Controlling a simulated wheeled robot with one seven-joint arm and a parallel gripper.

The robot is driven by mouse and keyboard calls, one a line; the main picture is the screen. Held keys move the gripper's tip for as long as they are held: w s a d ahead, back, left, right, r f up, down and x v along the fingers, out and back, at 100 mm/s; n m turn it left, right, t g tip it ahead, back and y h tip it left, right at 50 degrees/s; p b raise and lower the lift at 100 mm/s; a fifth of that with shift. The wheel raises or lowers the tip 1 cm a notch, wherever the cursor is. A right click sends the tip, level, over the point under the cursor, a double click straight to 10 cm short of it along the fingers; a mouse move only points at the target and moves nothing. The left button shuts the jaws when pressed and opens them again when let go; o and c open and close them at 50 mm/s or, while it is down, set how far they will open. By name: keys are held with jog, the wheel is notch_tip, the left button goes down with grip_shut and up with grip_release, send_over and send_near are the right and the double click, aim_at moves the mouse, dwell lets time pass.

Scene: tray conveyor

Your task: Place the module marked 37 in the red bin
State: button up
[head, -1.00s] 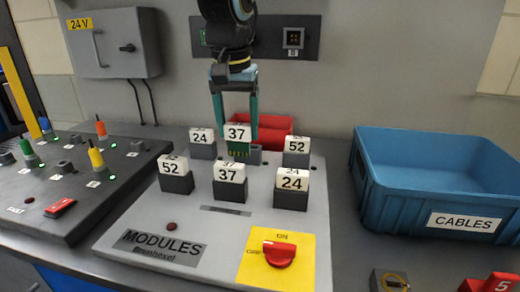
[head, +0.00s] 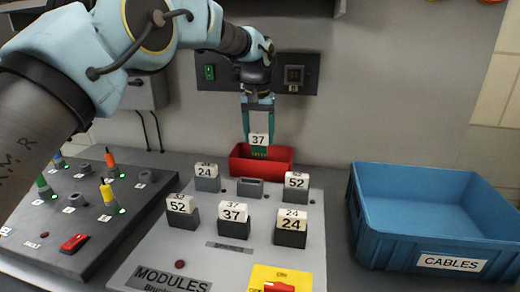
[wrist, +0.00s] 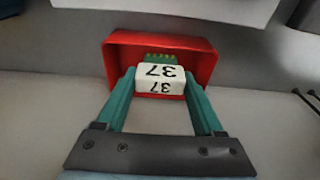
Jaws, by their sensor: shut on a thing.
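My gripper (head: 258,120) is shut on a module marked 37 (head: 259,140), a white labelled block with a green lower part. The held module (wrist: 160,79) also shows between the teal fingers (wrist: 160,95) in the wrist view. The red bin (head: 276,166) stands at the back of the panel against the wall. The module is above or in front of the bin's opening; its exact height over the bin is hard to tell. In the wrist view the red bin (wrist: 208,66) lies around and behind the module. Another module marked 37 (head: 234,213) sits in the front row.
Modules marked 24 (head: 206,171), 52 (head: 296,181), 52 (head: 180,204) and 24 (head: 291,221) stand on the grey panel. An empty socket (head: 250,188) is in the back row. A blue CABLES bin (head: 470,244) is at right. A switch panel (head: 58,215) is at left.

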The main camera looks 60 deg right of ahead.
aim_at(260, 155)
jog(key=shift+w+d, duration=0.15)
jog(key=shift+d, duration=0.25)
notch_tip(260, 155, down, 6)
jog(key=p, duration=0.2)
jog(key=shift+f+p, duration=0.1)
jog(key=shift+p, duration=0.2)
jog(key=shift+d+f+p, duration=0.15)
jog(key=shift+p, duration=0.25)
jog(key=shift+f, duration=0.25)
jog(key=shift+f, duration=0.15)
jog(key=o, duration=1.4)
jog(key=r+b, duration=0.1)
jog(key=r, duration=0.3)
jog(key=a+r+b, duration=0.1)
jog(key=r, duration=0.3)
jog(key=r+b, duration=0.1)
jog(key=r, duration=0.3)
jog(key=shift+s+a+r, duration=0.1)
jog(key=shift+s+a, duration=0.15)
jog(key=shift+a, duration=0.05)
